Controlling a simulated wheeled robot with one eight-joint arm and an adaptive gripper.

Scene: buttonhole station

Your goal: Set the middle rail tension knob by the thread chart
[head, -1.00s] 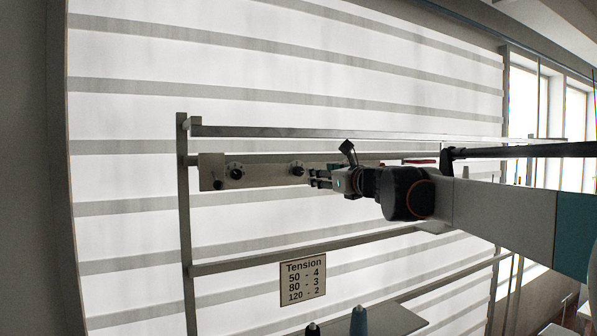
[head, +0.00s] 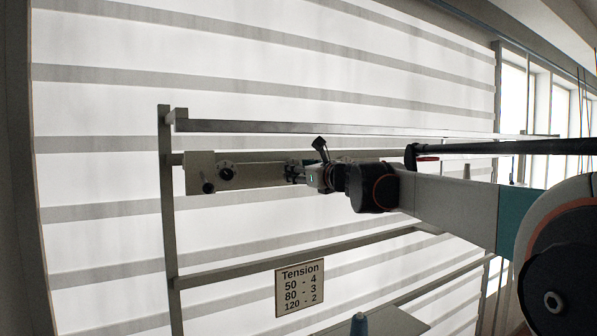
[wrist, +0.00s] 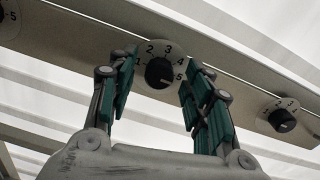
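In the head view my gripper (head: 292,171) is at the rail and hides this knob. The thread chart (head: 299,287) reads Tension: 50 - 4, 80 - 3, 120 - 2.
Another dial knob (wrist: 283,120) is to the right in the wrist view; a third dial (wrist: 7,20) is cut off at upper left. The head view shows a dial knob (head: 226,171) left of my gripper. A blue cone (head: 359,324) stands below. A bar (head: 350,127) runs above the rail.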

